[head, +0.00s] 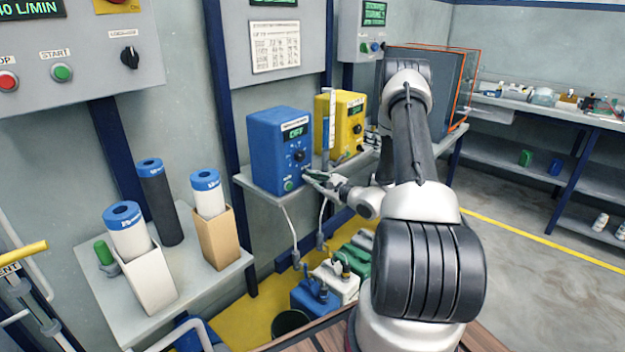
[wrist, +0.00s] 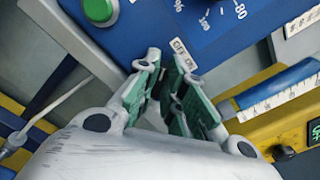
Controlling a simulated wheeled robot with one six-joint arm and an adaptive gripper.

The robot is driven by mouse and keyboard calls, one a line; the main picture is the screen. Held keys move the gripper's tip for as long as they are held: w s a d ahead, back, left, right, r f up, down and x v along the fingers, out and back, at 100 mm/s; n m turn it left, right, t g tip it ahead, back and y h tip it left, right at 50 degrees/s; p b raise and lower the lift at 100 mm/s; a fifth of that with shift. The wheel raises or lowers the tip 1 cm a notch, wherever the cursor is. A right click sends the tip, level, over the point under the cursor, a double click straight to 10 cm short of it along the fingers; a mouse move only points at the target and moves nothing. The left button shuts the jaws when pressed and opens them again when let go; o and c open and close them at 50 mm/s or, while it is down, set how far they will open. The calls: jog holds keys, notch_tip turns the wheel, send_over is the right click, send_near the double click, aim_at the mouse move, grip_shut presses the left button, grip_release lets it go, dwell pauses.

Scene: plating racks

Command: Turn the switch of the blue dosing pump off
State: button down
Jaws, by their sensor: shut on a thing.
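The blue dosing pump (head: 266,150) stands on a wall shelf in the head view, with a small lit display, a dark knob and a green button on its front. My gripper (head: 314,175) is at the lower right of that front. In the wrist view, the pump's blue face (wrist: 150,28) fills the top. My gripper (wrist: 164,72) has its green-padded fingers close together right by the small OFF/ON label (wrist: 184,54). It is shut on the switch, which the fingertips hide. I cannot see which way the switch points.
A yellow pump (head: 345,108) stands close to the right of the blue one. Tubes hang below the shelf, above several canisters (head: 312,298) on the floor. A side table (head: 200,278) with filter cartridges is at the left. Open floor lies at the right.

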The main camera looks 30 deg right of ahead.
dwell(0.3)
jog(key=c, duration=1.5)
grip_release()
jog(key=shift+s+d, duration=0.1)
jog(key=v, duration=1.1)
jog(key=shift+s, duration=0.4)
jog(key=shift+d, duration=0.1)
